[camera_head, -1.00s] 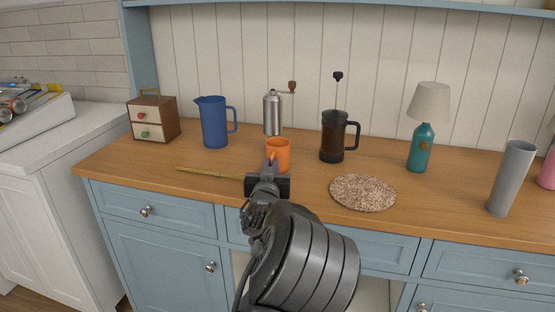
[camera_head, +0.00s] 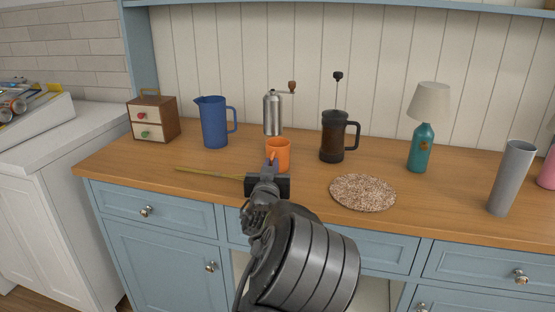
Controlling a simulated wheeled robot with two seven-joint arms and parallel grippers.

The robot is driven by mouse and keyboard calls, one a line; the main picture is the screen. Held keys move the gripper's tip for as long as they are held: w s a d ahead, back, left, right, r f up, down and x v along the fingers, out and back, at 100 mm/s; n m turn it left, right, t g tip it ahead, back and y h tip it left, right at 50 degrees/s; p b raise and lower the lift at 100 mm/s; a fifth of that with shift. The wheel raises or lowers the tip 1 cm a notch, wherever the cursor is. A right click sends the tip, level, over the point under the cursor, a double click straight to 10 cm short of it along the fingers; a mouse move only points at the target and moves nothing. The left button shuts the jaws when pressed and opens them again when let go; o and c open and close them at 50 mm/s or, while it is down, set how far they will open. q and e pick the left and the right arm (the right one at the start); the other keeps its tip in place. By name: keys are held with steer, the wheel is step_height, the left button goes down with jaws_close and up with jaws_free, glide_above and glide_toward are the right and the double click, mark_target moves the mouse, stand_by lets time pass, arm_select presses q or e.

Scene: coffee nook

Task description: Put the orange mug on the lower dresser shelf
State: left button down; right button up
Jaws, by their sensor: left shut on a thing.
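The orange mug (camera_head: 279,152) stands upright on the wooden dresser top, near the middle. My left gripper (camera_head: 270,167) reaches in from the front, its tips at the mug's handle side. It is shut on the mug, though the fingertips are small and partly hidden. A blue shelf edge (camera_head: 330,6) crosses the top of the view; I cannot tell whether it is the lower shelf. My right gripper is not in view.
Behind the mug stand a steel grinder (camera_head: 272,114) and a French press (camera_head: 333,140). A blue pitcher (camera_head: 213,124) is to the left, a round speckled mat (camera_head: 363,193) to the right. A thin yellow stick (camera_head: 208,172) lies left of my gripper. A teal lamp (camera_head: 421,150) stands farther right.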

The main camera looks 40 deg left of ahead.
arm_select(q)
steer(key=shift+r, duration=0.1)
stand_by(0.4)
